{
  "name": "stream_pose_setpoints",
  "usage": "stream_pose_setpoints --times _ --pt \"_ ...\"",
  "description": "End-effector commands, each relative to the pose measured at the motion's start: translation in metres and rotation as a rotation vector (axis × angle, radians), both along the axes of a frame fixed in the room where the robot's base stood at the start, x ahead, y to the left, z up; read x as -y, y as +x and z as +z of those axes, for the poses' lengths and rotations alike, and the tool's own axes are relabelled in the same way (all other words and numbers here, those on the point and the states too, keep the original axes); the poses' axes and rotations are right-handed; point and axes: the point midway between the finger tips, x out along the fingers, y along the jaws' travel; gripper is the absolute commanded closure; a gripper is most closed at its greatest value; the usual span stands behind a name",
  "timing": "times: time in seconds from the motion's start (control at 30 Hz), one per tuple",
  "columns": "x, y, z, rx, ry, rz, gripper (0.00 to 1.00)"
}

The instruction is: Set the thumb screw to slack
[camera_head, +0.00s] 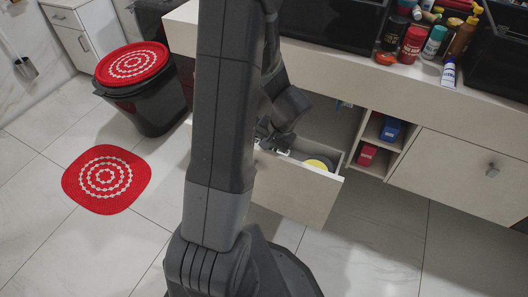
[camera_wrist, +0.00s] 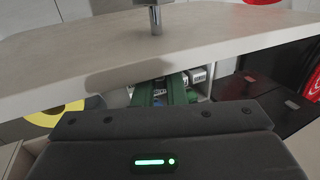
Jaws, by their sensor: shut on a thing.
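My gripper (camera_head: 266,140) reaches down into the open drawer (camera_head: 297,190) from above. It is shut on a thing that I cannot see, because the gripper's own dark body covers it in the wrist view. Beyond that body a green part (camera_wrist: 176,90) with grey-white pieces beside it shows in the drawer, partly covered. I cannot make out the thumb screw itself or how it is turned. The fingertips are hidden in the wrist view and tiny in the head view.
A yellow round thing (camera_head: 319,165) lies in the drawer, right of my gripper. The pale drawer front has a metal knob (camera_wrist: 155,18). Open shelves hold a blue box (camera_head: 390,130) and a red box (camera_head: 366,155). A black bin (camera_head: 150,105) stands left; the tiled floor is mostly clear.

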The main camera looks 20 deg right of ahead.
Motion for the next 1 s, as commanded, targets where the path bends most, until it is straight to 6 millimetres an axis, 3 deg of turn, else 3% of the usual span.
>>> stream_pose_setpoints --times 0.5,0.53,0.63,1.0 --pt "0.002 -0.002 -0.001 0.040 0.027 0.001 1.00" --pt "0.002 -0.002 -0.001 0.040 0.027 0.001 0.85" --pt "0.002 -0.001 -0.001 0.040 0.027 0.001 0.67" --pt "0.003 -0.003 0.006 0.041 0.027 0.001 0.67"
